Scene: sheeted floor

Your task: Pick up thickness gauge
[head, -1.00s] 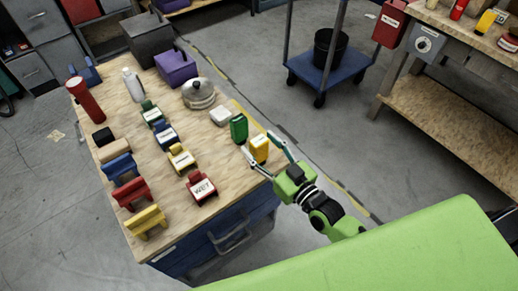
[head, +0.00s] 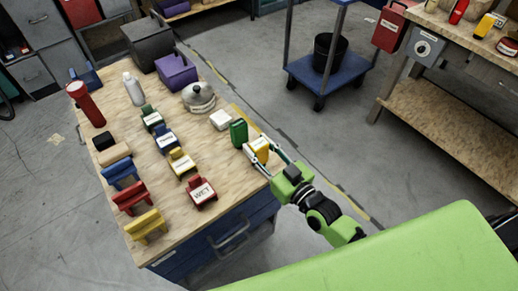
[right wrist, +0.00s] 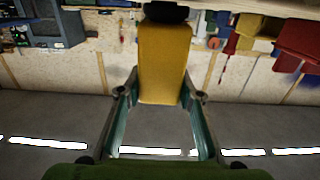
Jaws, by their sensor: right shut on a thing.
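The yellow block-like object (head: 261,154), which I take to be the thickness gauge, stands upright near the right edge of the wooden bench top. My right gripper (head: 258,146) reaches it from the lower right, with one finger on each side, and is shut on it. In the right wrist view the yellow gauge (right wrist: 163,60) fills the space between the two fingertips (right wrist: 160,95), its dark end at the top of the picture. I cannot tell any clear gap between the gauge and the bench. My left gripper is not in view.
A green object (head: 239,134) stands close beside the gauge, and a white block (head: 220,120) lies behind it. A red WET block (head: 201,193) is nearer the front.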

